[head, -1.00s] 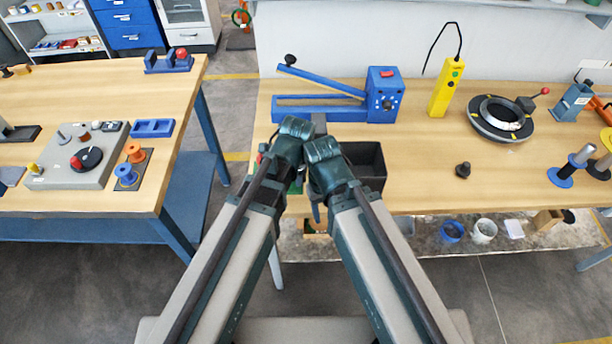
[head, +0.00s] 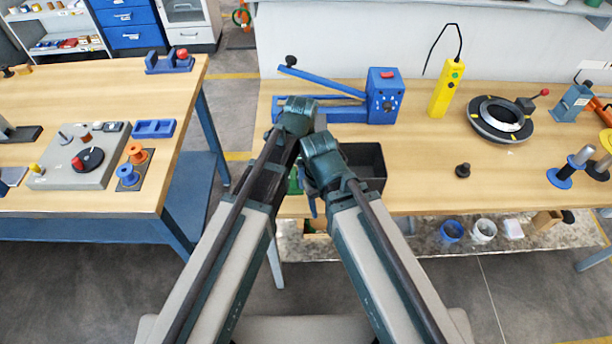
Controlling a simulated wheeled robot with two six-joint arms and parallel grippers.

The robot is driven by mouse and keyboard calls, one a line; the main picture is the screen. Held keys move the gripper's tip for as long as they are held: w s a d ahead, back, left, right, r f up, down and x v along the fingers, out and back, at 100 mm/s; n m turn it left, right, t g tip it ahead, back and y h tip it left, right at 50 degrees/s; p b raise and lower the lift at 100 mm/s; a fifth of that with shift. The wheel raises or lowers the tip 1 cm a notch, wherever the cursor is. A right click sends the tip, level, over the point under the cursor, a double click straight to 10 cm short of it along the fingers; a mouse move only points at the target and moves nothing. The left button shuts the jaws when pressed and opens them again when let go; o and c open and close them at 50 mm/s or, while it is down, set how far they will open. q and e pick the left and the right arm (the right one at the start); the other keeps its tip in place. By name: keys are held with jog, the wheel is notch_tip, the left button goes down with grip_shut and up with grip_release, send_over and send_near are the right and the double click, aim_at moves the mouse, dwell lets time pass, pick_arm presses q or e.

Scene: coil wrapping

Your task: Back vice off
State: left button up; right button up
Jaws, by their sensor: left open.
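The two arms cross the middle of the view and meet over the front of the wooden bench. My left gripper (head: 297,116) is open at the end of the left arm, in front of the blue lever tool (head: 345,115); its fingertips are mostly hidden. My right arm ends just beside it, and its fingers are hidden behind its own wrist. Small green (head: 295,182) and blue (head: 313,208) parts show between the arms at the bench's front edge. They may belong to the vice, but the arms cover most of it and I cannot tell its jaw state.
A black bin (head: 366,165) stands just right of the arms. The left bench (head: 190,95) is separated by a floor gap.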

pick_arm(q)
jog(key=shift+w, duration=0.1)
jog(key=shift+w+d+g, duration=0.1)
jog(key=shift+w+g, duration=0.45)
jog(key=shift+g, duration=0.05)
jog(key=shift+w+f+g+b, duration=0.2)
jog(key=shift+g+b, duration=0.45)
jog(key=shift+g, duration=0.25)
jog(key=shift+s+r, duration=0.1)
jog(key=shift+s, duration=0.05)
jog(key=shift+s+r+g, duration=0.1)
jog(key=shift+s+g, duration=0.05)
jog(key=shift+g, duration=0.15)
jog(key=shift+r, duration=0.1)
